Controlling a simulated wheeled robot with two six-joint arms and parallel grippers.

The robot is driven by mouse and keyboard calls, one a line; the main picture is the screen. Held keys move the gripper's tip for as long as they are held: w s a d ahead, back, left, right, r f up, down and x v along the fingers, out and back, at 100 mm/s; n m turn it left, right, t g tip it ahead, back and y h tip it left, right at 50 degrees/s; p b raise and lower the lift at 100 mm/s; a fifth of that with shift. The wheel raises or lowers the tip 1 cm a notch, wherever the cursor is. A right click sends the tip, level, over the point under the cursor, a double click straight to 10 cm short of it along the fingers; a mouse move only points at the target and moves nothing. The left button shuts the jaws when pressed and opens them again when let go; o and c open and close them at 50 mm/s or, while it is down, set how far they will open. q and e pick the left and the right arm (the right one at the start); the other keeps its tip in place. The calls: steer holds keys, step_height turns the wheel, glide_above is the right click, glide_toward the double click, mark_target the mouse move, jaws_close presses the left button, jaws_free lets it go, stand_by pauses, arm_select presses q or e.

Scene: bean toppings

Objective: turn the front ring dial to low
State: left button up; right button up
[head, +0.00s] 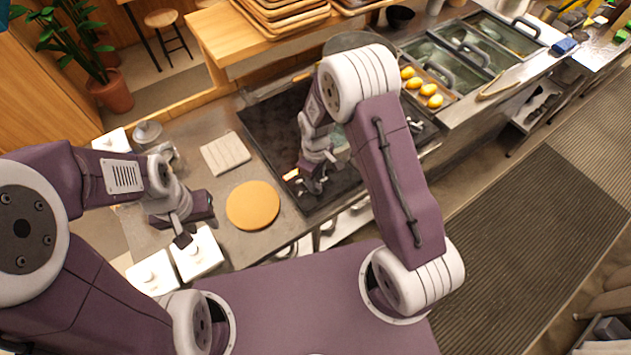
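The dark cooktop (262,122) is set into the steel counter, left of centre. I cannot make out a front ring dial or its setting; my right arm covers part of the cooktop. My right gripper (313,184) is low over the cooktop's front part, pointing down. Whether the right fingers are open or shut is unclear. My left gripper (194,228) hangs over the counter's left part, next to the white knobbed boxes, with its fingers apart and nothing visible between them.
A round wooden board (253,206) and a folded pale cloth (225,153) lie left of the cooktop. White knobbed boxes (197,254) stand at the front left. A tray with several yellow items (429,89) and lidded glass-topped bins (447,62) are at the right.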

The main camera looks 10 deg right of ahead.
step_height(320, 180, up, 7)
steer(key=b, duration=0.1)
steer(key=shift+f, duration=0.15)
steer(key=s+d+m+t+b, duration=0.1)
steer(key=s+d+m+b, duration=0.4)
steer(key=s, duration=0.8)
steer(key=d+m, duration=0.1)
steer(key=m, duration=0.2)
steer(key=shift+s+m, duration=0.35)
steer(key=shift+m, duration=0.05)
